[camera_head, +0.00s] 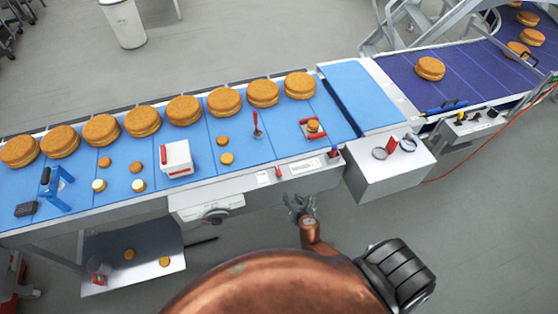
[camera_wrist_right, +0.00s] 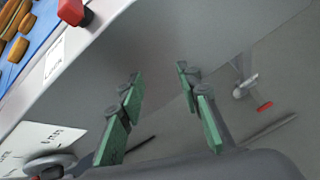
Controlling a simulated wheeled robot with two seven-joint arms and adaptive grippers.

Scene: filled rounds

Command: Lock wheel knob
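A grey hand wheel with a dark hub (camera_head: 214,217) sits on the white scale panel (camera_head: 190,203) on the conveyor's front side. The wheel also shows at the lower left of the right wrist view (camera_wrist_right: 50,164). A small red knob (camera_head: 278,172) is on the conveyor's front edge; a red knob also shows at the top left of the wrist view (camera_wrist_right: 75,13). My right gripper (camera_head: 300,202) is in front of the conveyor, right of the wheel. In the wrist view its green-padded fingers (camera_wrist_right: 160,78) are apart with nothing between them. My left gripper is out of view.
The blue conveyor belt (camera_head: 205,145) carries several filled rounds, a white box (camera_head: 176,159) and a blue tool (camera_head: 51,187). A white box-shaped unit (camera_head: 385,178) stands right of my gripper. A metal tray (camera_head: 145,272) lies below the belt at left.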

